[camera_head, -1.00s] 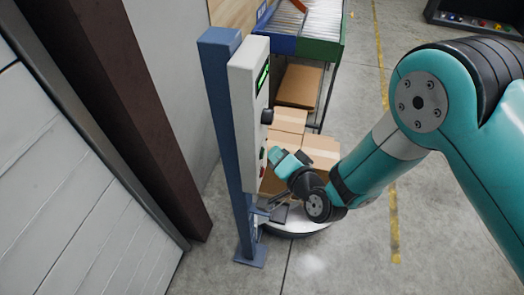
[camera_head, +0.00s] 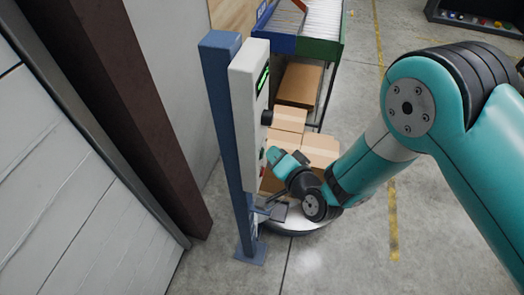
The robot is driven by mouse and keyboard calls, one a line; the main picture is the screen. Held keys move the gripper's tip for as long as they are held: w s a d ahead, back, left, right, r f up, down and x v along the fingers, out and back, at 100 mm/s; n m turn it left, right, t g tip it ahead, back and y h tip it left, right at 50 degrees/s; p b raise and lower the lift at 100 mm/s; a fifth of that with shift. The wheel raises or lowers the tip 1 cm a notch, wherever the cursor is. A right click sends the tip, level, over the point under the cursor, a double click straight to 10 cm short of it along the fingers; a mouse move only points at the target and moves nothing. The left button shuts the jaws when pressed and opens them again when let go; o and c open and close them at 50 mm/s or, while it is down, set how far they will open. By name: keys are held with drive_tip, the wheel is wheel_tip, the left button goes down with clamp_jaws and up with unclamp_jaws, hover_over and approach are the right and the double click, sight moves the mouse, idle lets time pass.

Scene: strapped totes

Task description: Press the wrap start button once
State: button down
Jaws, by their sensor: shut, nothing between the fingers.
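A white control box (camera_head: 249,110) is mounted on a blue post (camera_head: 223,120) left of centre. Its narrow face, seen at a steep angle, carries a lit green display (camera_head: 263,78), a black knob (camera_head: 267,117) and small red and green buttons (camera_head: 262,155) lower down. I cannot read labels, so I cannot tell which is the wrap start button. My gripper (camera_head: 268,208) is shut and empty, low beside the post and below the buttons. It points left, and its fingertips are partly lost against the post. I cannot tell whether it touches anything.
Cardboard boxes (camera_head: 321,149) stand on a round white base (camera_head: 294,221) behind my wrist. A wall and brown column (camera_head: 150,130) close off the left. Grey floor is open at the lower right.

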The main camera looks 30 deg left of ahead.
drive_tip(key=shift+a+p, duration=0.15)
drive_tip(key=shift+p, duration=0.15)
drive_tip(key=shift+d+f+b, duration=0.15)
drive_tip(key=shift+d+b, duration=0.05)
drive_tip(key=shift+b, duration=0.45)
drive_tip(key=shift+w+d+b, duration=0.1)
drive_tip(key=shift+d+b, duration=0.3)
drive_tip(key=shift+b, duration=0.6)
drive_tip(key=shift+d, duration=0.2)
drive_tip(key=shift+b, duration=0.4)
